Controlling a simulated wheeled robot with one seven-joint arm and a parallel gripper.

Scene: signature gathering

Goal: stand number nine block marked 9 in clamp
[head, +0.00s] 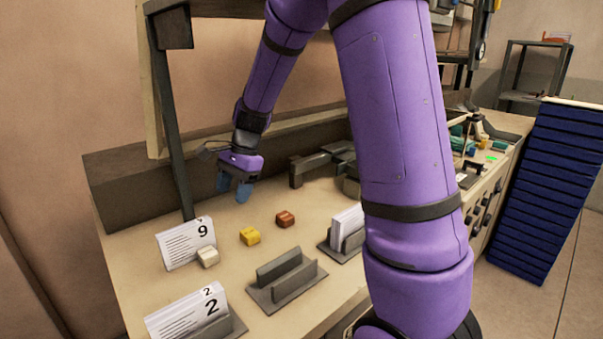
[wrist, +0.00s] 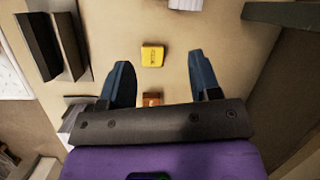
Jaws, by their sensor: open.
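The white block marked 9 (head: 186,243) stands upright at the left of the bench in the head view, with lines of print on its face. The empty grey clamp (head: 287,280) sits to its right and nearer the front; two upright plates with a gap show in the wrist view (wrist: 55,45). My gripper (head: 236,190) is open and empty above the back of the bench, apart from the block. In the wrist view its two fingers (wrist: 160,68) are spread. A white piece at that view's top edge is cut off; I cannot tell what it is.
A cream block (head: 208,257) sits by the 9 block. A yellow block (head: 250,236) and a brown block (head: 285,219) lie between it and a clamp of white cards (head: 347,228). A block marked 2 (head: 190,314) stands in front. A dark post (head: 172,130) rises behind.

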